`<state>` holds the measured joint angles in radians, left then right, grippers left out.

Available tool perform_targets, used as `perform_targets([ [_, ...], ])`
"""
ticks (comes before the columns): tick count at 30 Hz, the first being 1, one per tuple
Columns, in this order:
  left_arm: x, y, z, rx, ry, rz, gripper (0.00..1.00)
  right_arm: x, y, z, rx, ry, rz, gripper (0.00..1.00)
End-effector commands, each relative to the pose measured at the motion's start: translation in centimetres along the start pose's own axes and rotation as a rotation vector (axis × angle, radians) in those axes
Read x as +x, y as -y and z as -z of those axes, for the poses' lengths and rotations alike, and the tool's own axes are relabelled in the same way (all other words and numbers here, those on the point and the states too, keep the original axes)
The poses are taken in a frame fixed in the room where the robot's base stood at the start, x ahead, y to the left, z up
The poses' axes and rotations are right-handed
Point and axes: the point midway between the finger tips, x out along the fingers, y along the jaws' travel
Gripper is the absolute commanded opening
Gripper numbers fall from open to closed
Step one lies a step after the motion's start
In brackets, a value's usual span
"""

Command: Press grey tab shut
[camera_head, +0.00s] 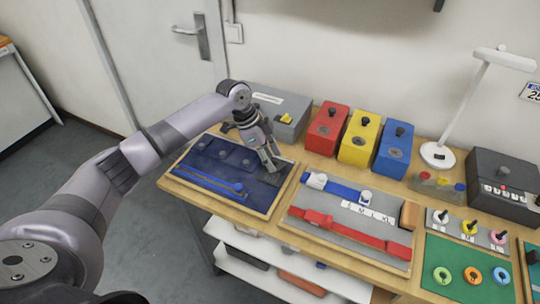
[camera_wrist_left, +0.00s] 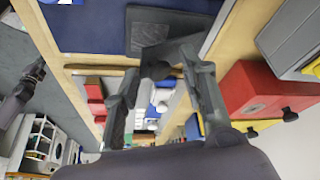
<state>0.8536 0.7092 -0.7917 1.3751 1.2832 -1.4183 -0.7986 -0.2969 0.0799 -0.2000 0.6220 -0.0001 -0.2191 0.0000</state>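The blue workwear panel (camera_head: 205,163) lies in a wooden-framed tray at the left of the table. A dark grey flat patch (camera_head: 270,175) sits at its right end; it also shows in the wrist view (camera_wrist_left: 150,32). My left gripper (camera_head: 270,163) points down over this patch, very close to it; I cannot tell if it touches. In the wrist view its fingers (camera_wrist_left: 162,72) stand apart. A dark grey piece, perhaps the tab, shows between the fingertips and partly hides the patch; I cannot tell whether it is gripped. My right gripper is out of view.
A grey box (camera_head: 285,108) with a yellow part stands behind the tray. Red (camera_head: 326,128), yellow (camera_head: 359,138) and blue (camera_head: 393,150) boxes stand to its right. A second tray (camera_head: 300,235) with red and blue straps lies right of the panel.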

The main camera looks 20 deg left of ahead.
Motion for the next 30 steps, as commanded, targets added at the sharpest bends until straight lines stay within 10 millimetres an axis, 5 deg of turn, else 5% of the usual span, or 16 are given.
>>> perform_targets([
  [5,0.02,0.0,-0.02,0.0,0.0,0.0,0.39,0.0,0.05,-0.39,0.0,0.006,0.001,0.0],
  [22,-0.13,0.2,-0.03,-0.001,-0.001,0.006,0.01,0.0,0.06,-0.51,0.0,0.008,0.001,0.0],
  [30,-0.22,0.32,-0.02,-0.002,-0.002,0.01,0.0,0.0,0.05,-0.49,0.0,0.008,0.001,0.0],
])
